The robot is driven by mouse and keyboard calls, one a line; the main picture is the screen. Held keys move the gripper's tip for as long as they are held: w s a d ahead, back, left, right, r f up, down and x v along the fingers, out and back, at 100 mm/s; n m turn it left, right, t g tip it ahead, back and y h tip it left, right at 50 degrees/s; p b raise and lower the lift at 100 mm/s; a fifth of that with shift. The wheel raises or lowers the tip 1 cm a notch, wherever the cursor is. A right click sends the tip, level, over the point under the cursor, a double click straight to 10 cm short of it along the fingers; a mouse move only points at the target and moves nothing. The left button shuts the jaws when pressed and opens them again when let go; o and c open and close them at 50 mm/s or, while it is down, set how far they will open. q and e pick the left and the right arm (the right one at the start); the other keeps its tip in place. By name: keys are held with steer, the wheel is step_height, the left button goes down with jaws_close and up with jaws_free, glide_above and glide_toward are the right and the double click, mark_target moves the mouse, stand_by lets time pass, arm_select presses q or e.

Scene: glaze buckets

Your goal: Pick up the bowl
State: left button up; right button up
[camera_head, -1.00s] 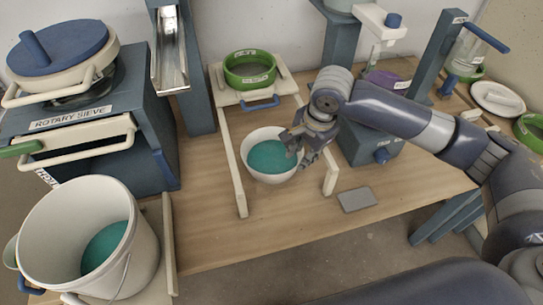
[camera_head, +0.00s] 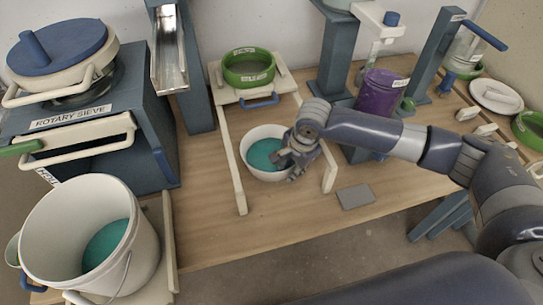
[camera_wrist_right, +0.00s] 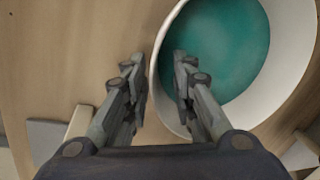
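The white bowl (camera_head: 247,148) with teal glaze inside stands on the wooden table between two pale rails. My right gripper (camera_head: 289,161) is at the bowl's right side in the head view. In the right wrist view, the bowl's rim (camera_wrist_right: 157,82) lies between the two open fingers (camera_wrist_right: 157,75), one inside over the glaze and one outside. The fingers are spread apart, with a gap to the rim visible on at least the outer side. My left gripper is not in view.
A green sieve ring (camera_head: 249,70) sits on a frame behind the bowl. A large bucket (camera_head: 62,232) with teal glaze is at the front left. A purple container (camera_head: 379,93) stands behind my right arm. A grey flat plate (camera_head: 356,196) lies to the right.

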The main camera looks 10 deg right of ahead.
jaws_close()
steer(key=shift+w+r, duration=0.1)
steer(key=shift+r, duration=0.1)
steer(key=w+v, duration=0.2)
steer(key=v, duration=0.7)
steer(key=shift+a+r, duration=0.4)
